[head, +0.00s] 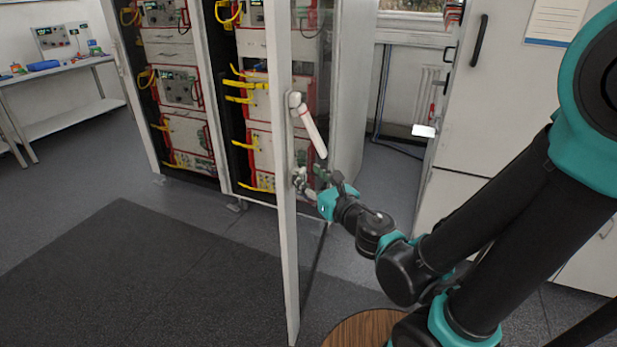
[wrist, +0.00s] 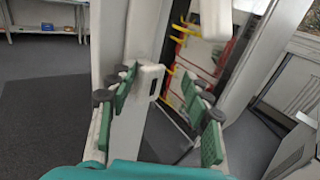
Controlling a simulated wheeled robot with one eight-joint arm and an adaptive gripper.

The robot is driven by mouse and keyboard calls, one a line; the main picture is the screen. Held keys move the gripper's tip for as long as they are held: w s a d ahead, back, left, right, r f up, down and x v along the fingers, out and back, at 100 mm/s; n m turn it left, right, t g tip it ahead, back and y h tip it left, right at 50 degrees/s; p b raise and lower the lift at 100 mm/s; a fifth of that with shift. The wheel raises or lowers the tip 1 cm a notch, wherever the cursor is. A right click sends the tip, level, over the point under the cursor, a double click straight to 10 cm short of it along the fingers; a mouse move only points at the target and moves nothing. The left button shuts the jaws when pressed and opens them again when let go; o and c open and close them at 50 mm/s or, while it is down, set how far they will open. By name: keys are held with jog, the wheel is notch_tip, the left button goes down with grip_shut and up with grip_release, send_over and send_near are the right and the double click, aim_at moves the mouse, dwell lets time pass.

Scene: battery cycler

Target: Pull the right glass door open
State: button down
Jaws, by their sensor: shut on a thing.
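The right glass door (head: 283,150) stands swung out from the cabinet, its white frame edge towards me and its glass reflecting the room. Its white lever handle (head: 314,131) tilts out from the frame and is clear of my fingers. My gripper (head: 309,181) is at the door frame below the handle, shut on the door. In the wrist view my green-padded fingers (wrist: 166,102) lie on either side of part of the door, with a white latch block (wrist: 150,82) between them. The exact contact is partly hidden.
The open cabinet (head: 202,90) holds red-framed units and yellow cables. A grey-white cupboard (head: 500,110) stands at the right, beside my arm. A wooden round top (head: 350,328) is at the bottom. Dark floor (head: 150,270) lies clear left of the door.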

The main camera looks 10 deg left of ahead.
aim_at(317, 143)
jog(key=shift+w+d+r, duration=0.1)
jog(key=shift+w+d, duration=0.2)
jog(key=shift+w, duration=0.25)
jog(key=c, duration=1.2)
grip_release()
jog(key=shift+w, duration=0.1)
jog(key=shift+o, duration=0.2)
jog(key=shift+s, duration=0.2)
jog(key=shift+s+r, duration=0.1)
jog(key=shift+r, duration=4.8)
